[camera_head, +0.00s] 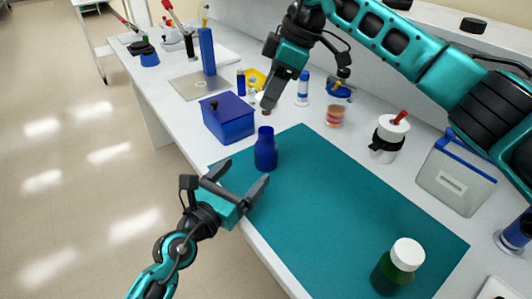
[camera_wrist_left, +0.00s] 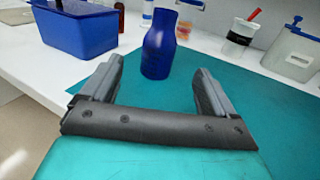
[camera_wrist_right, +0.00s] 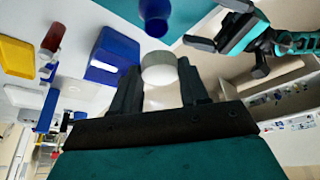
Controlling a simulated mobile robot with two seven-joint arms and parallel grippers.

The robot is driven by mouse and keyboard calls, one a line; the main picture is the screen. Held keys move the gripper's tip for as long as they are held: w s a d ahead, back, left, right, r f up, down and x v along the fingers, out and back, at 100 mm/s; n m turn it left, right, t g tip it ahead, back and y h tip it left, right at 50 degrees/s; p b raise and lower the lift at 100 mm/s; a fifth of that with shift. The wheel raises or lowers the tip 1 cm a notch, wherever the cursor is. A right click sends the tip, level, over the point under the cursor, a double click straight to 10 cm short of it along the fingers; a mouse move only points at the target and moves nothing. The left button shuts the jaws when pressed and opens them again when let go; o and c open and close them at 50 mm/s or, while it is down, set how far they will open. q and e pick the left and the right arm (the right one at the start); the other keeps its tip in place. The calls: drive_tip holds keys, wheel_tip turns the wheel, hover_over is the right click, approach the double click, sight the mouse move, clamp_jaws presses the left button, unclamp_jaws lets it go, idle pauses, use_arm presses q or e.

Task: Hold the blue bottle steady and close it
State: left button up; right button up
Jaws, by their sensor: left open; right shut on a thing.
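The blue bottle (camera_head: 265,152) stands upright on the teal mat near its far left corner, with no cap on its neck. It also shows in the left wrist view (camera_wrist_left: 159,48) and, with its open mouth, in the right wrist view (camera_wrist_right: 155,18). My left gripper (camera_head: 243,177) is open and empty, just in front of the bottle, its fingers pointing toward it without visible contact. My right gripper (camera_head: 270,100) is above and behind the bottle, shut on a whitish round cap (camera_wrist_right: 160,68). In the head view I cannot make out the cap.
A blue lidded box (camera_head: 228,122) stands left of the bottle. A green bottle with a white cap (camera_head: 398,266) stands at the mat's near right. A white jar (camera_head: 388,138) and a clear container with a blue lid (camera_head: 456,180) stand behind the mat (camera_head: 340,205). The mat's middle is clear.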

sight(270, 144)
use_arm(q)
drive_tip(key=x, duration=1.2)
drive_tip(key=c, duration=1.5)
use_arm(e)
drive_tip(key=shift+f, duration=2.45)
